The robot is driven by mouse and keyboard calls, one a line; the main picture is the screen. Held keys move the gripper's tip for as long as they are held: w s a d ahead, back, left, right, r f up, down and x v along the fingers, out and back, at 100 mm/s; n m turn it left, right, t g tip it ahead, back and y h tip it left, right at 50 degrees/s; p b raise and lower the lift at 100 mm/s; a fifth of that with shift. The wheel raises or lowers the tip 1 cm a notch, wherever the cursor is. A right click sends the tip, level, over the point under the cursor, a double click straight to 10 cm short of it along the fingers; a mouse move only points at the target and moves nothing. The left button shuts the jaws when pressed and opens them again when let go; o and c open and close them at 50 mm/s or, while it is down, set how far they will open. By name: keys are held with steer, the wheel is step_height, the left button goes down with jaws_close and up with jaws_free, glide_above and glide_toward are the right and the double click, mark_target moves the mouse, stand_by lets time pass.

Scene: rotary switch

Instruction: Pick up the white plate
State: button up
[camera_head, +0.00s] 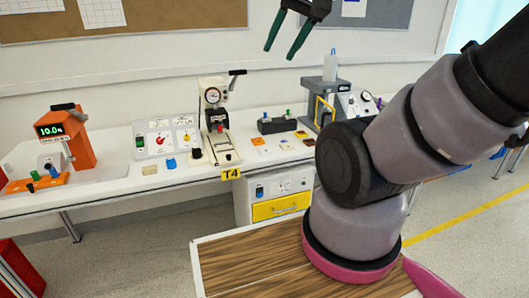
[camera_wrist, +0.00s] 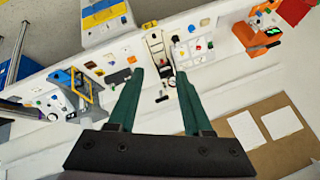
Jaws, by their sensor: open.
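My gripper (camera_head: 279,53) is open and empty, raised well above the bench in front of the wall. In the wrist view the open green fingers (camera_wrist: 160,72) point toward the bench, with nothing between them. Several small flat plates lie on the bench. My gripper is far from both. The plates appear only as tiny squares in the wrist view.
A lever press (camera_head: 213,110) stands mid-bench, with a switch panel (camera_head: 168,137) and an orange device (camera_head: 72,138) to its left. A black block (camera_head: 277,125) sits behind the plates. A grey stand with a bottle (camera_head: 325,92) is at right. A yellow-drawer cabinet (camera_head: 280,207) is below.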

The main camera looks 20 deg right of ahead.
steer(key=o, duration=0.8)
steer(key=w+d+f+h, duration=0.1)
steer(key=w+d+f, duration=0.1)
steer(key=w, duration=0.7)
steer(key=w+d+f+t+h, duration=0.1)
steer(key=w+d+f, duration=0.1)
steer(key=w, duration=0.7)
steer(key=shift+d+f+n+t, duration=0.3)
steer(key=shift+d+n, duration=0.1)
steer(key=shift+d, duration=0.5)
steer(key=w+d+f+n+t+h, duration=0.15)
steer(key=w+d+f, duration=0.25)
steer(key=w+f, duration=0.65)
steer(key=w+d+f+n+t+y, duration=0.15)
steer(key=w+d+f, duration=0.25)
steer(key=w+f, duration=0.6)
steer(key=t, duration=0.4)
glide_toward(265, 150)
steer(key=w, duration=0.1)
steer(key=w+f, duration=0.1)
steer(key=w, duration=0.1)
steer(key=shift+w+f, duration=0.1)
steer(key=shift+f, duration=0.15)
steer(key=shift+w+d+f, duration=0.1)
steer(key=shift+w, duration=2.6)
